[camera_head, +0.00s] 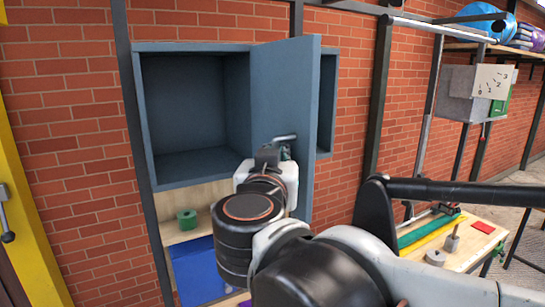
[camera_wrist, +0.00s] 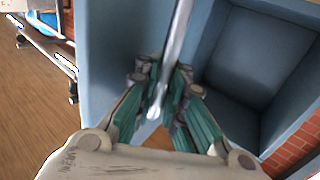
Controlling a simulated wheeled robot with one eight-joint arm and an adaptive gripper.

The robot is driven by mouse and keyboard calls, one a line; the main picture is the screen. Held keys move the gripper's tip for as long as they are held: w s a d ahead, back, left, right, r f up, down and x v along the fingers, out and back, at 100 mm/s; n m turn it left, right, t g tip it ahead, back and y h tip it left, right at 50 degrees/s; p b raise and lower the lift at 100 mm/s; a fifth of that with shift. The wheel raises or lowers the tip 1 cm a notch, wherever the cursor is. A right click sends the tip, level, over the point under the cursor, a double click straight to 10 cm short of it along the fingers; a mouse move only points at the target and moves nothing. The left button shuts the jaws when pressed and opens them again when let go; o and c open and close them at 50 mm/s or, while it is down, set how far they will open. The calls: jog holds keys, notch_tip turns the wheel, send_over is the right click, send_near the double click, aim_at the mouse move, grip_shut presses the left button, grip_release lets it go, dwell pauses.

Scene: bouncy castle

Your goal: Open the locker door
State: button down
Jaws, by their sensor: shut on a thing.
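The blue-grey locker (camera_head: 195,110) is fixed to the brick wall at the upper left in the head view, and its inside looks empty. Its door (camera_head: 285,85) stands swung well out from the opening, hinged on the right. My gripper (camera_head: 272,150) is at the door's face near the metal handle (camera_head: 285,138). In the wrist view my gripper (camera_wrist: 165,95) has its green-sided fingers closed around the bar handle (camera_wrist: 178,40). The door (camera_wrist: 115,55) is left of the handle there and the open locker (camera_wrist: 250,65) is to the right.
Below the locker is a wooden shelf with a green roll (camera_head: 187,219) and a blue panel (camera_head: 200,270). A workbench (camera_head: 465,250) with tools stands at the right. Dark upright posts run along the wall, and wooden floor (camera_wrist: 40,110) is clear at left in the wrist view.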

jog(key=c, duration=1.7)
grip_release()
jog(key=shift+s, duration=0.25)
jog(key=shift+o, duration=0.2)
jog(key=shift+s+d, duration=0.1)
jog(key=shift+s, duration=0.1)
jog(key=shift+w, duration=0.25)
jog(key=s+a, duration=0.2)
jog(key=s, duration=1)
jog(key=shift+w, duration=0.1)
